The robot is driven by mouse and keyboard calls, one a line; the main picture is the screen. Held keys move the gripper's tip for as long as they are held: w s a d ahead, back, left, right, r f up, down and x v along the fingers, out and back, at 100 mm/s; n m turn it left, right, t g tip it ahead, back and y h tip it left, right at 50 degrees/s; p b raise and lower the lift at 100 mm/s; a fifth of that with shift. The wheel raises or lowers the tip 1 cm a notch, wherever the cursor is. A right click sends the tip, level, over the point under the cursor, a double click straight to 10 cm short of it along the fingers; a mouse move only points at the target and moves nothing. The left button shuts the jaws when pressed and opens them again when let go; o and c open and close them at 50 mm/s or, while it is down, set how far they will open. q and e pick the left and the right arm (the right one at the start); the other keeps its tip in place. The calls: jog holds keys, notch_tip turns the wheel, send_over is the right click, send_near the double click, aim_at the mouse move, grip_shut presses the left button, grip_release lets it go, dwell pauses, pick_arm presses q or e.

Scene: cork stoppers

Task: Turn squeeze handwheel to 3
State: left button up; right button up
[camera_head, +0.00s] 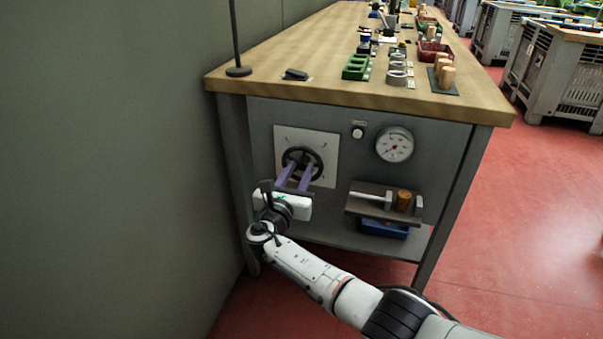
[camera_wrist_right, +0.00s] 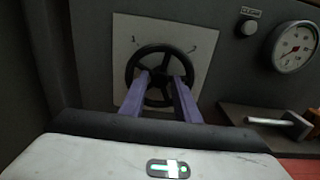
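The black squeeze handwheel (camera_head: 314,157) is on a white square plate (camera_head: 326,142) on the bench's grey front panel. In the right wrist view the wheel (camera_wrist_right: 158,50) shows its round rim and spokes, with a 1 at the plate's upper left and a 2 at its upper right. No 3 is readable. My right gripper (camera_head: 299,168) is at the wheel, its purple fingers pointing at it. In the wrist view its fingers (camera_wrist_right: 161,77) stand apart, overlapping the wheel on both sides of the hub; contact cannot be told. My left gripper is out of view.
Right of the plate are a small button (camera_head: 358,133) and a round dial gauge (camera_head: 394,145). Below them a shelf holds a metal press and a cork (camera_head: 404,201), with a blue bin (camera_head: 384,229) underneath. A wall (camera_head: 110,150) stands close on the left.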

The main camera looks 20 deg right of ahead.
jog(key=shift+b+x, duration=0.35)
jog(key=shift+x, duration=0.75)
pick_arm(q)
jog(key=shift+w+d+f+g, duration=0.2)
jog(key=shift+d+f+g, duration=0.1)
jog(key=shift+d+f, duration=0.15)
pick_arm(e)
grip_shut()
